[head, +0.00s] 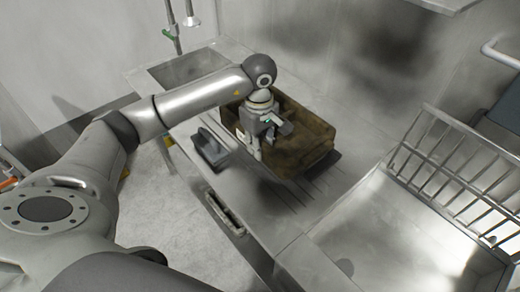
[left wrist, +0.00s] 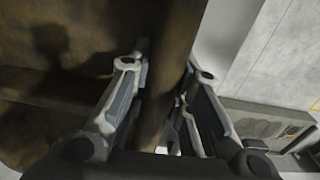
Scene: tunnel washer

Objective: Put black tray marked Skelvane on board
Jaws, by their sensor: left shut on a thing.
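A deep, dark brown, stained tray (head: 300,148) is over the ribbed steel drainboard (head: 330,185) in the head view. I can read no name on it, and I cannot tell whether it rests on the board or hangs just above it. My left gripper (head: 255,142) is shut on the tray's near left wall. In the left wrist view, that wall (left wrist: 174,50) runs between the two fingers of the gripper (left wrist: 165,90), with the stained inside of the tray (left wrist: 60,50) to the left. My right gripper is not in view.
A dark grey object (head: 212,150) with an upright part lies by the counter's front edge, left of the tray. A steel basin (head: 390,235) with a slanted rack (head: 450,170) stands at the right. A sink (head: 185,68) is at the back left. A handle (head: 225,212) juts from the counter front.

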